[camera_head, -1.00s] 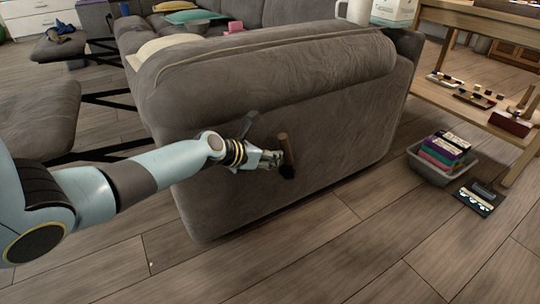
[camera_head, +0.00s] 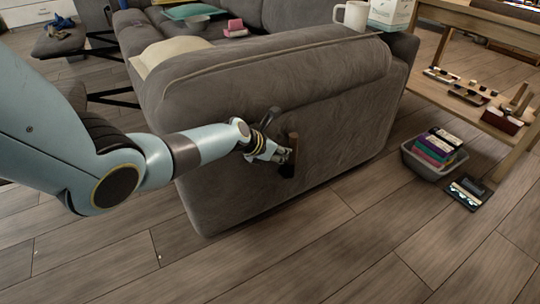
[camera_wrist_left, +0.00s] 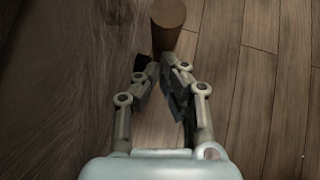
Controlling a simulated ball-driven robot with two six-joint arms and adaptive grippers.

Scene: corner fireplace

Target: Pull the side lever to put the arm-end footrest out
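The side lever (camera_head: 293,148), a brown wooden handle on a dark pivot, stands on the end panel of the grey sofa (camera_head: 225,170). It leans slightly right at its top. My left gripper (camera_head: 285,156) is at the lever's grip, its fingers closed in around it. In the left wrist view, the brown handle (camera_wrist_left: 168,25) rises at the fingertips (camera_wrist_left: 163,66), which partly cover it. The near footrest is mostly hidden behind my left arm; a black linkage bar (camera_head: 113,97) shows beside it. My right gripper is not in view.
A far footrest (camera_head: 60,42) stands out with a blue cloth on it. A wooden table (camera_head: 500,125) and a grey bin (camera_head: 425,168) of coloured boxes are at the right. The floor in front is clear.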

